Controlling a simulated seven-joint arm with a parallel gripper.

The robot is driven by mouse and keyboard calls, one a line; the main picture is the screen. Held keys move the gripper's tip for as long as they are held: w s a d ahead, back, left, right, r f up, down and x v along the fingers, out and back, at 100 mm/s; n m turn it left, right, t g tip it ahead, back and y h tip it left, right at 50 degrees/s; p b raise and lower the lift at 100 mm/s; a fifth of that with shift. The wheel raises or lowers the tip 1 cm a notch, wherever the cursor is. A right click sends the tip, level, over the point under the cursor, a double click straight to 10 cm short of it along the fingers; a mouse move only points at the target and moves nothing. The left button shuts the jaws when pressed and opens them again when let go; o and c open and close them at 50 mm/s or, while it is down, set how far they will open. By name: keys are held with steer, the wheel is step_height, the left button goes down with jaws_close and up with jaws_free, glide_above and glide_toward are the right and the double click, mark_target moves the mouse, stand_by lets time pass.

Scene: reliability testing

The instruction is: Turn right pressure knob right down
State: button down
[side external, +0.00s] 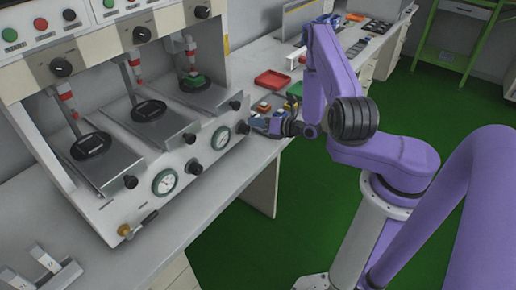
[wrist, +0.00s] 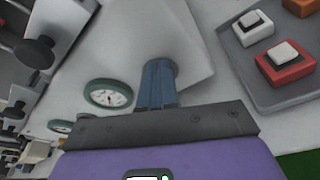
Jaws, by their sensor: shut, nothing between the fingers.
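The right pressure knob (side external: 243,127) is a small black knob on the front panel of the white machine, just right of the right gauge (side external: 221,137). My gripper (side external: 257,122) is beside this knob, at the right end of the panel. Whether it touches the knob cannot be told. In the wrist view my blue fingers (wrist: 158,82) are shut together with nothing between them, pointing at the panel. The gauge with a green rim (wrist: 108,95) is left of the fingers. The knob cannot be made out there and may be hidden by the fingers.
Another gauge (side external: 165,182) and black knob (side external: 194,167) sit further left on the panel. A brass-coloured fitting (side external: 126,230) sticks out at the lower left. A grey tray (wrist: 245,82) holds blocks.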

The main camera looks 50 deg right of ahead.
steer(key=shift+a+r, duration=0.1)
steer(key=shift+a, duration=0.3)
stand_by(0.3)
steer(key=shift+r, duration=0.1)
steer(key=shift+d+r, duration=0.25)
steer(key=s, duration=0.6)
stand_by(0.3)
